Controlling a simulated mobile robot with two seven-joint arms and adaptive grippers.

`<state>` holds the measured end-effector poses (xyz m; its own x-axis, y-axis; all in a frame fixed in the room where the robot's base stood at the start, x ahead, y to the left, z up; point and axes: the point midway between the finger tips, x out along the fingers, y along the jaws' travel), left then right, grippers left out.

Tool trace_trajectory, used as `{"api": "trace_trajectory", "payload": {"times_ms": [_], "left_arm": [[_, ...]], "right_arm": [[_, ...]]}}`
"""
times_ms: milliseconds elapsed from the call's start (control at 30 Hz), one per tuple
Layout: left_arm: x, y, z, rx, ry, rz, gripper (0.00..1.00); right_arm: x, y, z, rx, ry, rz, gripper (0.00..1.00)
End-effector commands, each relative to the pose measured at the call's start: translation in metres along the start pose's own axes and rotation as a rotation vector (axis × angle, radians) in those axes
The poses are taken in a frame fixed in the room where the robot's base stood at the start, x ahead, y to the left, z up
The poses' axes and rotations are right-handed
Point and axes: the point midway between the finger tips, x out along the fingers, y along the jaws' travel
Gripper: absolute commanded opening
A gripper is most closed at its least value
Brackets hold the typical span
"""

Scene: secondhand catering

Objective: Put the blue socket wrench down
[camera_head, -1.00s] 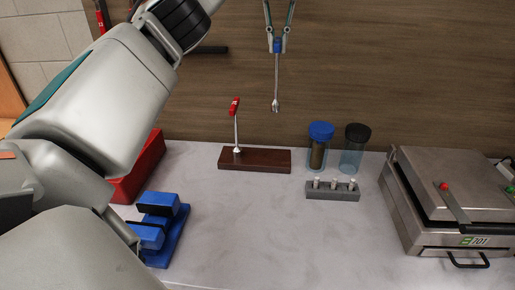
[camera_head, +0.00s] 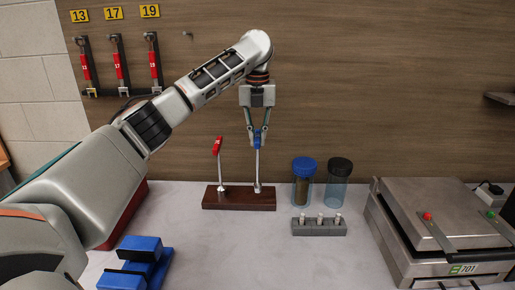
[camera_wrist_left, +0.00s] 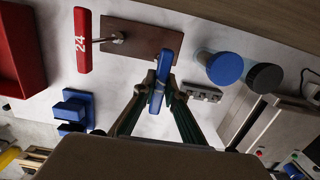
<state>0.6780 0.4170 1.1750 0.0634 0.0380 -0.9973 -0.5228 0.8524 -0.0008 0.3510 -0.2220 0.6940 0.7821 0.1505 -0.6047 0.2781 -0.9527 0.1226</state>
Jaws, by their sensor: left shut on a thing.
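My left gripper (camera_head: 257,138) is shut on the blue handle of the blue socket wrench (camera_head: 257,165). The wrench hangs upright, its silver shaft pointing down and its lower end at the right part of the dark wooden block (camera_head: 235,201). I cannot tell whether that end is seated in the block. In the left wrist view the blue handle (camera_wrist_left: 161,78) lies between my fingertips (camera_wrist_left: 158,88), with the block (camera_wrist_left: 143,45) beyond. A red-handled wrench (camera_head: 217,147), marked 24 in the wrist view (camera_wrist_left: 82,40), stands at the block's left. My right gripper is out of view.
Blue-lidded (camera_head: 303,185) and black-lidded (camera_head: 338,187) jars and a grey holder (camera_head: 318,228) stand right of the block. A metal press (camera_head: 435,225) is farther right. A blue stand (camera_head: 140,265) and red box (camera_head: 130,210) are left.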

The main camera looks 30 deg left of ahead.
Motion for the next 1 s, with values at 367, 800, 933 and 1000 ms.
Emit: {"api": "trace_trajectory", "payload": {"times_ms": [367,800,933,1000], "left_arm": [[0.037,0.000,-0.003,0.000,-0.001,-0.001,0.00],[0.040,0.000,-0.003,-0.001,0.000,-0.001,0.28],[0.040,0.000,-0.003,-0.001,0.000,0.000,0.28],[0.040,0.000,-0.003,0.000,0.000,0.000,0.28]], "right_arm": [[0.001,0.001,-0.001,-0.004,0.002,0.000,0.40],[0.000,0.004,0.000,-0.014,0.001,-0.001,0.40],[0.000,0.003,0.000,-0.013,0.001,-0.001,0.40],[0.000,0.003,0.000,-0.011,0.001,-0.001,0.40]]}}
